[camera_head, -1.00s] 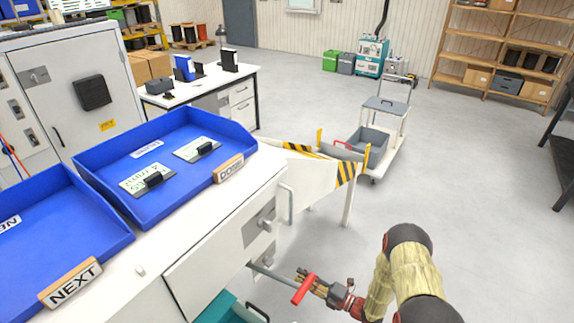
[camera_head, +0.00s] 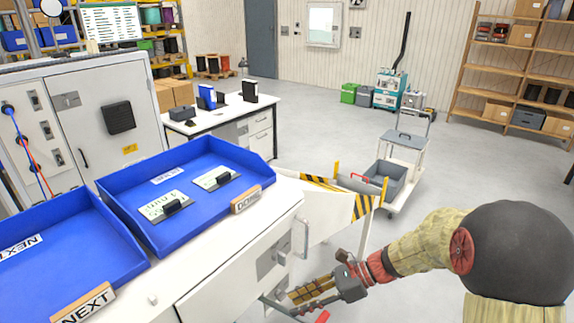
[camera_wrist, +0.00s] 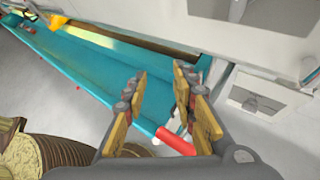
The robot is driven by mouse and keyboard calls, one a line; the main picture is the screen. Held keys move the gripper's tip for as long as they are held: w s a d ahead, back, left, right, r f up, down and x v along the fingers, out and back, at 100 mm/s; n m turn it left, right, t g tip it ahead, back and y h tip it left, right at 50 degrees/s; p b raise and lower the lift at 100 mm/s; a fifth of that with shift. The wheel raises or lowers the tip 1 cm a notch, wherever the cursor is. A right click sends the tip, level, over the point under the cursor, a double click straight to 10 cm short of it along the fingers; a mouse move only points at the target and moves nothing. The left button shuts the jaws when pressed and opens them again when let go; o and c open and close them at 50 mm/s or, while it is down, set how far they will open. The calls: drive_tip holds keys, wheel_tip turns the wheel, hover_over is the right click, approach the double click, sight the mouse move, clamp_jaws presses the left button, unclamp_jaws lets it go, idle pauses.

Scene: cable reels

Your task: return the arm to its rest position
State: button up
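My arm reaches in from the right of the head view, its large black joint close to the camera. My gripper (camera_head: 290,296) hangs low beside the white cabinet (camera_head: 245,275). In the wrist view my gripper (camera_wrist: 160,82) has its two fingers clearly apart, with nothing held between them. A red handle (camera_wrist: 175,139) shows beyond the gap between the fingers. It also shows at the bottom edge of the head view (camera_head: 322,317), just below the gripper. I cannot tell whether the gripper touches it.
A teal drawer or tray (camera_wrist: 85,68) lies beneath the gripper. Two blue trays (camera_head: 262,176) (camera_head: 130,262) stand on the cabinet top; the far one holds two labelled plates. A striped barrier (camera_head: 335,200) and a cart (camera_head: 400,185) stand beyond.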

drive_tip(key=s+d+r+n+t+h, duration=0.6)
drive_tip(key=s+d+r+n+h, duration=0.6)
drive_tip(key=s+d+r+n, duration=0.3)
drive_tip(key=s+n, duration=0.3)
drive_tip(key=n, duration=0.1)
drive_tip(key=shift+d+n+t, duration=0.2)
drive_tip(key=shift+n+t, duration=0.1)
drive_tip(key=shift+n, duration=0.1)
drive_tip(key=shift+s+a+r, duration=0.1)
drive_tip(key=shift+a, duration=0.05)
